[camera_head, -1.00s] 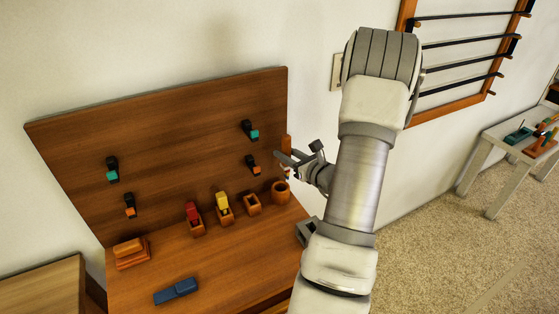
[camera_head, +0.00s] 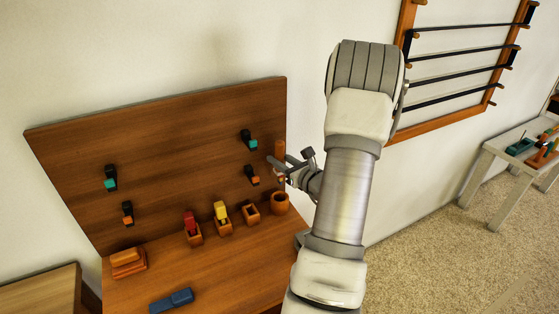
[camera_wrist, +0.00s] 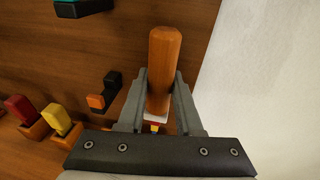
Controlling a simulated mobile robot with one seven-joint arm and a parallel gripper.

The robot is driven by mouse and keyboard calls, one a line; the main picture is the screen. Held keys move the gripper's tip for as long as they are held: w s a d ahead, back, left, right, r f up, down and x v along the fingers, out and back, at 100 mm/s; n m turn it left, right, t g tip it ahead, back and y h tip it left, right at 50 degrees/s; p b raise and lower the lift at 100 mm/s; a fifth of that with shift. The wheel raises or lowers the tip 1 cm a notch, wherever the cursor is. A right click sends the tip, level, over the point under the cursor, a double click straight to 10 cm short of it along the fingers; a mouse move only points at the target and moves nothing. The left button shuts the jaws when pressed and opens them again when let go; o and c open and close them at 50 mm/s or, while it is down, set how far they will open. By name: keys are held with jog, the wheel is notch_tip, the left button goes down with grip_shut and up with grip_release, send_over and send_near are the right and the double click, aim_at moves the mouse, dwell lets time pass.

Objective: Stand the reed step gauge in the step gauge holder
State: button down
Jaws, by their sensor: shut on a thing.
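The reed step gauge looks like a brown wooden rod (camera_head: 280,150), held roughly upright. In the wrist view the rod (camera_wrist: 163,62) stands between the fingers, with a small white, red and yellow part below it. My gripper (camera_head: 283,167) is shut on it, in front of the right end of the wooden back board. A round wooden cup (camera_head: 280,204) on the bench below appears to be the step gauge holder. The rod is above the cup and apart from it. My gripper covers part of the rod, and its lower end is hard to make out.
Left of the cup stand an empty square wooden holder (camera_head: 250,214) and holders with a yellow tool (camera_head: 220,211) and a red tool (camera_head: 190,222). Black pegs with coloured tips (camera_head: 252,176) jut from the board (camera_head: 185,150). A blue block (camera_head: 171,300) lies on the bench.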

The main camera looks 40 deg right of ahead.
aim_at(280, 180)
jog(key=shift+f+b, duration=2.1)
jog(key=shift+f, duration=0.3)
jog(key=shift+f+b, duration=1.6)
jog(key=shift+b, duration=0.05)
jog(key=shift+f, duration=0.15)
jog(key=shift+f+b, duration=0.35)
jog(key=shift+b, duration=0.2)
jog(key=shift+f, duration=0.2)
jog(key=shift+f+b, duration=0.5)
jog(key=shift+b, duration=0.15)
jog(key=shift+r, duration=0.1)
